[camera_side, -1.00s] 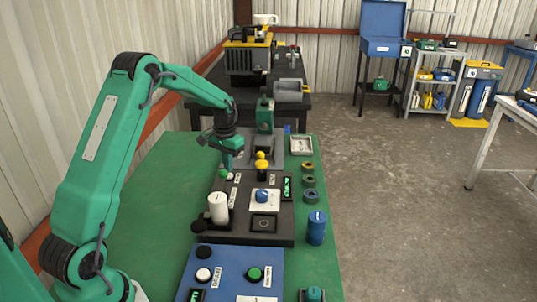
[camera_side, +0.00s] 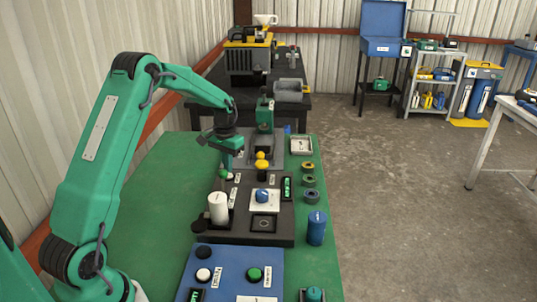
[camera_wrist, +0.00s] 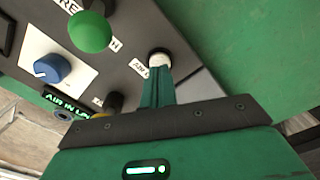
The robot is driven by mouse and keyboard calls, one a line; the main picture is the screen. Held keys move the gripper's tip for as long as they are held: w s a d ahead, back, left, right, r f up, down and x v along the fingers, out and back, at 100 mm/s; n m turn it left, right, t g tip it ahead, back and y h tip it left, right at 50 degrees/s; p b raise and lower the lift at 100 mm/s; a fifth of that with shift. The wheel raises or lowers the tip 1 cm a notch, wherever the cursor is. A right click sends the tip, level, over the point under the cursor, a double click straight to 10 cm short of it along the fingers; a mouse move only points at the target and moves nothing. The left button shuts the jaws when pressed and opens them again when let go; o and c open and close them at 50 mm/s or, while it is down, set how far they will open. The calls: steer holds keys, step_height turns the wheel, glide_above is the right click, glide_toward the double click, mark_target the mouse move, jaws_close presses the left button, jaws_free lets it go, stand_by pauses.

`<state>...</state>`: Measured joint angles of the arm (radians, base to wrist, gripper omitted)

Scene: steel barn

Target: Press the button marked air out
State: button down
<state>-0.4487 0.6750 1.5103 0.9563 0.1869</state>
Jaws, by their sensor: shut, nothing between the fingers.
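My gripper (camera_side: 226,167) is shut and empty, pointing down over the far left part of the dark panel (camera_side: 265,229). In the wrist view its fingertips (camera_wrist: 158,72) reach the edge of a small white button (camera_wrist: 160,57); whether they touch it I cannot tell. This white button also shows just below the fingertips in the side view (camera_side: 229,177). A white label (camera_wrist: 140,67) beside it is partly cut by the fingers; its wording is not fully readable. A green round-headed button (camera_wrist: 90,32) stands close by.
A blue knob (camera_wrist: 52,68) on a white plate, a black button (camera_wrist: 115,101) and a lit green display (camera_wrist: 68,104) are on the same panel. A tall white cylinder (camera_side: 218,208) and a yellow button (camera_side: 262,165) stand near the gripper. A blue panel (camera_side: 230,275) lies nearer.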

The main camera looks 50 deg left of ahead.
steer(key=shift+f, duration=0.95)
stand_by(1.0)
steer(key=shift+r, duration=0.1)
step_height(320, 180, up, 7)
steer(key=shift+r, duration=0.15)
stand_by(1.2)
stand_by(0.6)
